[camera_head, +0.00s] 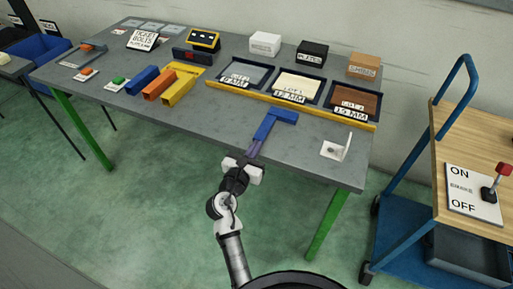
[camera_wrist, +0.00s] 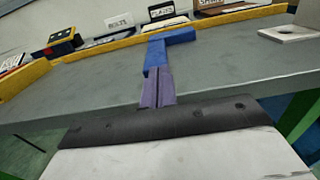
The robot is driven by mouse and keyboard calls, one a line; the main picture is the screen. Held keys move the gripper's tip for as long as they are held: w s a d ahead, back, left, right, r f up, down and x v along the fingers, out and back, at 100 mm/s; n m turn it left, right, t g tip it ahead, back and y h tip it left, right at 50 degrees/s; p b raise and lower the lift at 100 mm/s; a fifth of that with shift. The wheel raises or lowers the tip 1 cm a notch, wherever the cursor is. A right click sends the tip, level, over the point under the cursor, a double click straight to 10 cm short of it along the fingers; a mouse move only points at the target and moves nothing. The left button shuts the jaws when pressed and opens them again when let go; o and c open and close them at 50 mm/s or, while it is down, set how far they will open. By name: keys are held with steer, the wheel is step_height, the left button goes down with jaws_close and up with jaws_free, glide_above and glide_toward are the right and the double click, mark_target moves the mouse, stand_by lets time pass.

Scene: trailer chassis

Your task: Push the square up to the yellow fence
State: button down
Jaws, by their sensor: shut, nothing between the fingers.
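The square (camera_head: 272,122) is a blue L-shaped piece lying flat on the grey table. One leg points toward me, and the other runs to the right along the yellow fence (camera_head: 225,92). The far edge of the square is very close to the fence; I cannot tell whether they touch. The square also shows in the wrist view (camera_wrist: 156,55), with the fence (camera_wrist: 232,18) just behind it. My gripper (camera_head: 257,144) is shut, its purple fingers at the near end of the square's leg. In the wrist view its fingertips (camera_wrist: 157,72) appear against that end.
Labelled trays (camera_head: 297,84) stand behind the fence. Orange and yellow channel pieces (camera_head: 180,88) lie to the left. A white angle bracket (camera_head: 336,150) stands on the table to the right. A cart (camera_head: 480,120) with a brake lever is beyond the right edge. The table around the square is clear.

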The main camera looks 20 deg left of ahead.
mark_target(261, 138)
stand_by(0.4)
steer(key=shift+w+r+p, duration=0.2)
steer(key=shift+w+p, duration=0.15)
steer(key=shift+p, duration=0.05)
steer(key=w+p, duration=0.2)
steer(key=w, duration=0.1)
steer(key=shift+w+d, duration=0.1)
steer(key=shift+w, duration=0.15)
steer(key=shift+d, duration=0.1)
